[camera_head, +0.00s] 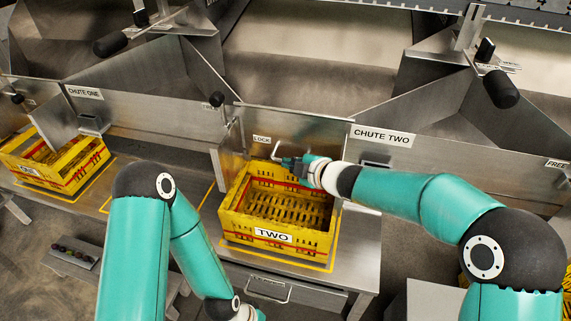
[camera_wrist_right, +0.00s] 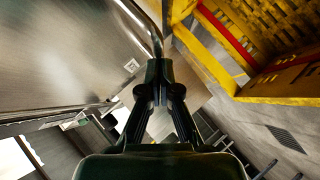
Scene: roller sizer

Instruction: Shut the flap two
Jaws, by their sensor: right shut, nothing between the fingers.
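Flap two (camera_head: 310,128) is a bare metal panel at the chute labelled CHUTE TWO, behind and above the yellow crate marked TWO (camera_head: 232,222). A LOCK label is on it. A bent metal bar handle (camera_head: 275,151) stands out from its face; the bar shows at the top of the right wrist view (camera_wrist_right: 152,30), beside the metal sheet (camera_wrist_right: 60,55). My right gripper (camera_head: 286,160) is shut and empty, its fingertips (camera_wrist_right: 156,68) close to the bar; contact is unclear. How far the flap is open is hard to tell. My left arm reaches down, its gripper out of the frame.
The yellow crate stands on a metal bench (camera_head: 355,262) just below my right gripper; its rim shows at upper right in the wrist view. Another yellow crate marked ONE (camera_head: 75,178) stands at the left under CHUTE ONE. Black-knobbed levers (camera_head: 500,89) stick out above.

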